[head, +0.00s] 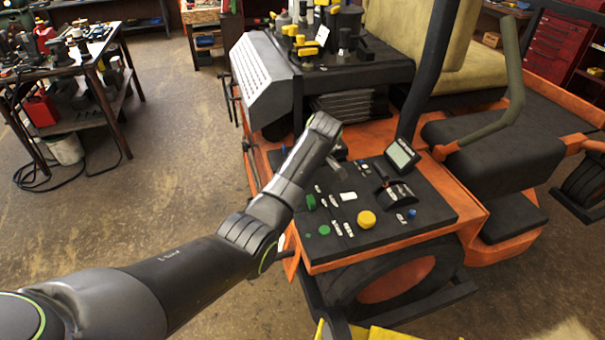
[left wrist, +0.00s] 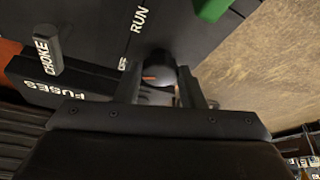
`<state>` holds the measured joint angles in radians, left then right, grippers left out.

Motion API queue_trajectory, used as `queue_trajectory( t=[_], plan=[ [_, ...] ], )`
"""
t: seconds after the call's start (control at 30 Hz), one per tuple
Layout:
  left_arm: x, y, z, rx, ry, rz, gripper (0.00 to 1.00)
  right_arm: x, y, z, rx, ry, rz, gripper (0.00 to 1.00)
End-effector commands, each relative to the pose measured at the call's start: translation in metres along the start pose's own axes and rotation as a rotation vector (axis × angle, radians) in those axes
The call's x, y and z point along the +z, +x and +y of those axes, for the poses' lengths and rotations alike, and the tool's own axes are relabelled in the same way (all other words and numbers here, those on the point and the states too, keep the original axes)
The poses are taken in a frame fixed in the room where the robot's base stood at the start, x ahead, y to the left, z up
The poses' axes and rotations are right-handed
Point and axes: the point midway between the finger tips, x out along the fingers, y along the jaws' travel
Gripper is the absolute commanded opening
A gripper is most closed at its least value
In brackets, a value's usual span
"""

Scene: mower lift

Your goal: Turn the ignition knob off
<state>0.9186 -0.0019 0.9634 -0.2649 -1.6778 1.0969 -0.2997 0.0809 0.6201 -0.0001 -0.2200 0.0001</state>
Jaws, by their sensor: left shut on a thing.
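The ignition knob (left wrist: 160,70) is a dark round knob with an orange mark, low in the middle of the left wrist view. The orange mark lies on its left side, nearer a small, partly hidden label that seems to read OFF than the RUN label above. My left gripper (left wrist: 160,88) is shut on the knob, with one finger on each side. In the head view my left arm reaches over the far left part of the black control panel (head: 436,207). There the arm hides the knob. My right gripper is in neither view.
A CHOKE lever (left wrist: 45,55) and a FUSES cover (left wrist: 60,88) sit left of the fingers. A green part (left wrist: 212,8) is at the upper right. The panel also carries a yellow knob (head: 366,219), a small display (head: 402,155) and a black lever (head: 385,180).

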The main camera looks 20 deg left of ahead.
Motion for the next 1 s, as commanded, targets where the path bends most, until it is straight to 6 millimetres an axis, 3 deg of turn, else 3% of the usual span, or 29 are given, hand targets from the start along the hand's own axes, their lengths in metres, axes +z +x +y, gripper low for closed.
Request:
queue_trajectory(
  t=[0.67, 0.7, 0.83, 1.0],
  plan=[
    [-0.0012, -0.0003, 0.0006, -0.023, -0.06, 0.003, 0.13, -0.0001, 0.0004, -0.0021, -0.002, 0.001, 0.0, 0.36],
    [-0.0013, -0.0003, 0.0006, -0.023, -0.06, 0.003, 0.4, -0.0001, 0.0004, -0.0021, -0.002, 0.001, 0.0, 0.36],
    [-0.001, -0.0003, 0.0006, -0.023, -0.059, 0.002, 0.57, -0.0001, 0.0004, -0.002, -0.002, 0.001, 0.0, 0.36],
    [-0.0006, -0.0001, 0.0006, -0.023, -0.058, 0.001, 0.57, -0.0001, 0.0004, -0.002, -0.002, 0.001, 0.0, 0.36]
  ],
)
